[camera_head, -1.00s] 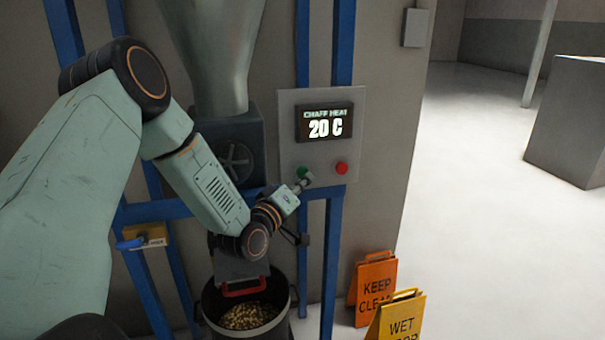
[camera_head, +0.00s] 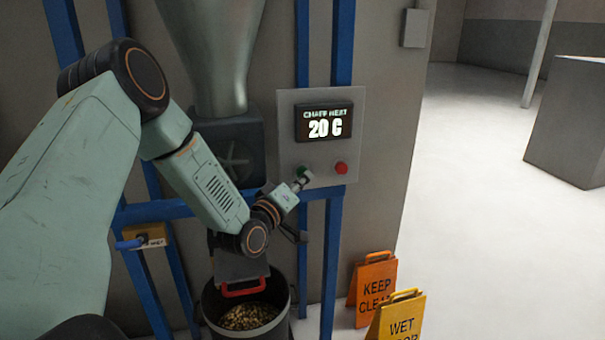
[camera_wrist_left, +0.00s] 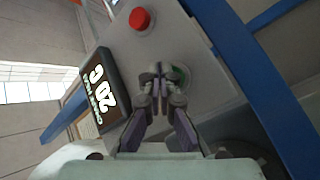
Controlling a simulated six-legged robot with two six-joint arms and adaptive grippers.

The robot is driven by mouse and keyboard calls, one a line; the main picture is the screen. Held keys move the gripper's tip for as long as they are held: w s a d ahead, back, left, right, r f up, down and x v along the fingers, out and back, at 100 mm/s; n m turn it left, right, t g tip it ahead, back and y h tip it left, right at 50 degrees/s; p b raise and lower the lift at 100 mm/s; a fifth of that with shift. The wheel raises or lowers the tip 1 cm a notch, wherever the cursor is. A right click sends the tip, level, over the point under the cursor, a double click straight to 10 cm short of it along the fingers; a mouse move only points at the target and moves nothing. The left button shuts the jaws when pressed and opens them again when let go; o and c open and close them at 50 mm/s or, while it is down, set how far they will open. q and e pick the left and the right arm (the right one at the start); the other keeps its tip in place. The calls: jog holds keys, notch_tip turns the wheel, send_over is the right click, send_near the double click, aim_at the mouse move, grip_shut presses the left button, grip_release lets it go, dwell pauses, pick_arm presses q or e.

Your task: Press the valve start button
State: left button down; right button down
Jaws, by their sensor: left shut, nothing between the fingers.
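The control panel (camera_head: 320,110) is a grey plate with a display (camera_head: 324,122) reading 20 C. A green button (camera_head: 302,171) sits at its lower left and a red button (camera_head: 341,168) at its lower right. My left gripper (camera_head: 305,177) is shut and empty, with its fingertips at the green button, partly covering it. In the left wrist view the shut fingers (camera_wrist_left: 158,75) are in front of the panel, with the green button (camera_wrist_left: 181,76) showing just beside and behind them. I cannot tell whether they touch. My right gripper is not in view.
A yellow box with a blue handle (camera_head: 143,239) is on the blue frame at left. Orange (camera_head: 375,283) and yellow (camera_head: 397,318) signs stand on the floor at right. Open floor lies beyond.

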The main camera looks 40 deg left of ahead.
pick_arm(q)
jog(key=shift+w+a, duration=0.2)
dwell(0.4)
jog(key=shift+d, duration=0.1)
jog(key=shift+s+d, duration=0.7)
jog(key=shift+s, duration=0.05)
jog(key=shift+d, duration=0.1)
jog(key=shift+s+d, duration=1.95)
jog(key=shift+d, duration=0.25)
